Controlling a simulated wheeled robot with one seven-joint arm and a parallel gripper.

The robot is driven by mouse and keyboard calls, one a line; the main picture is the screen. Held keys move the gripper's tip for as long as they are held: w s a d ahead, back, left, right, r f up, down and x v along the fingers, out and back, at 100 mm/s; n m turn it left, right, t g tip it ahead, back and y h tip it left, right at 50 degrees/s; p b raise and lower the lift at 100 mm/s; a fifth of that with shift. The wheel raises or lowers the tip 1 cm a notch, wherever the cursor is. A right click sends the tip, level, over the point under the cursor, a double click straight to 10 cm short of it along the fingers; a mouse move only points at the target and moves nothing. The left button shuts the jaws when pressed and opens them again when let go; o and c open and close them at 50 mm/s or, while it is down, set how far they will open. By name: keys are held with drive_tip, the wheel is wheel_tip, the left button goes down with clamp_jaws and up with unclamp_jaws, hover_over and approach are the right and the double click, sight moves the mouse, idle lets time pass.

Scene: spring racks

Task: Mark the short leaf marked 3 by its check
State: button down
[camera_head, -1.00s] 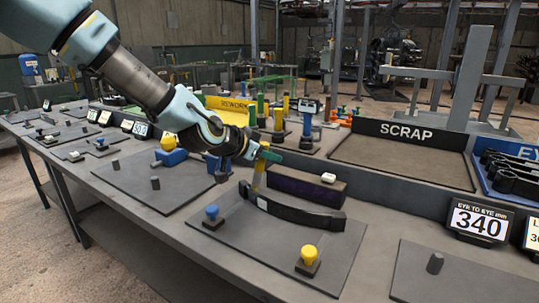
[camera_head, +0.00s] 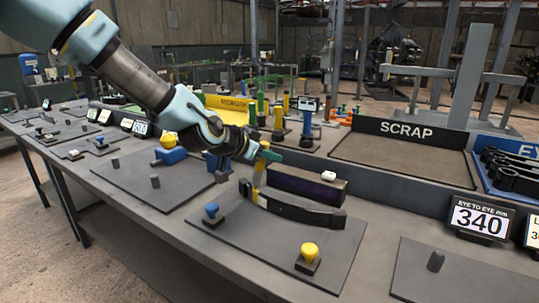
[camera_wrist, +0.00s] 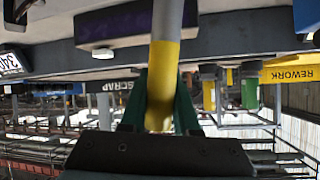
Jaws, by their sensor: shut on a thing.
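A dark, curved leaf (camera_head: 300,213) lies on a grey board on the bench in the head view. A small pale patch shows near its left end; no number on it is readable. My gripper (camera_head: 268,153) has green fingers and is shut on a yellow stick-shaped marker (camera_head: 258,178), above the leaf's left part. The marker points down, and its lower end is at or just over the leaf; I cannot tell whether they touch. In the wrist view, the green fingers grip the marker's yellow part (camera_wrist: 163,75), with a grey length beyond.
A dark purple block (camera_head: 300,187) with a white piece on top lies behind the leaf. The SCRAP tray (camera_head: 390,162) and a 340 sign (camera_head: 480,219) are right.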

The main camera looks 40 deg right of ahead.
drive_tip(key=shift+f, duration=0.1)
idle(0.5)
wheel_tip(320, 180, up, 7)
drive_tip(key=p, duration=0.5)
idle(0.3)
drive_tip(key=shift+w, duration=0.1)
